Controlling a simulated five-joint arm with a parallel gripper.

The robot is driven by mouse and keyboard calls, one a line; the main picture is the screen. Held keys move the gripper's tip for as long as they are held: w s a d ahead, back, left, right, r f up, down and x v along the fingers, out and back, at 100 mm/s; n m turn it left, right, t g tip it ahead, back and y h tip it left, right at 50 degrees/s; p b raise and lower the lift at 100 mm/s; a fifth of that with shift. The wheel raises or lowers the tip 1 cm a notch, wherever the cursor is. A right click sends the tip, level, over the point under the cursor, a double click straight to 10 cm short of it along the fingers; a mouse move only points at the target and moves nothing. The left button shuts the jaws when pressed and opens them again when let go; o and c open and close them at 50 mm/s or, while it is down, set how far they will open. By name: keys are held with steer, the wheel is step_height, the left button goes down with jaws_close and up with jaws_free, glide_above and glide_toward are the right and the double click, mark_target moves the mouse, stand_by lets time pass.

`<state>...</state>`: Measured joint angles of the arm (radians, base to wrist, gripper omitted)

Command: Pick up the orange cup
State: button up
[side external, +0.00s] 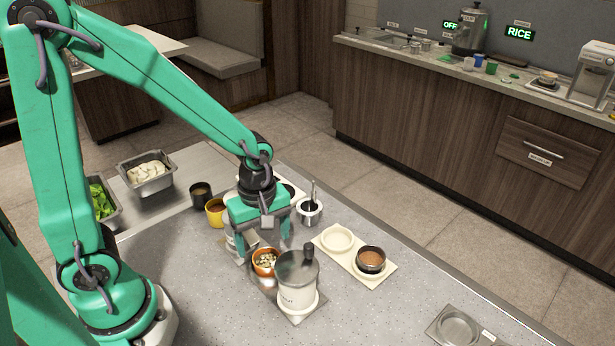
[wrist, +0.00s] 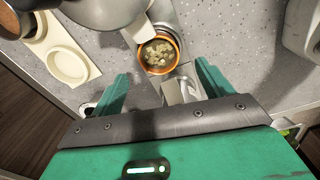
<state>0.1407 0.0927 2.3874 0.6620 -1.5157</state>
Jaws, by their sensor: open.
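The orange cup (side external: 265,262) is small and round and holds pale chopped pieces. It stands upright on the counter, and its rim and contents also show in the wrist view (wrist: 159,56). My gripper (side external: 263,242) points down just above and behind the cup in the side view, its jaws apart and empty. In the wrist view my gripper's fingers (wrist: 162,82) lie on either side of a line to the cup, which is beyond the tips. A yellow-orange cup (side external: 215,213) with dark contents stands further left.
A tall white lidded canister (side external: 297,282) stands close right of the cup. A pale holder board (side external: 337,263) carries a dark bowl (side external: 371,260). A steel pot (side external: 310,211) stands behind. Food pans (side external: 147,172) are at left. The front right counter is mostly clear.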

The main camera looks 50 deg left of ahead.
mark_target(266, 254)
steer(key=shift+d+f, duration=0.15)
steer(key=shift+f, duration=0.65)
steer(key=shift+d+f, duration=0.1)
steer(key=shift+f, duration=1.7)
steer(key=c, duration=1.1)
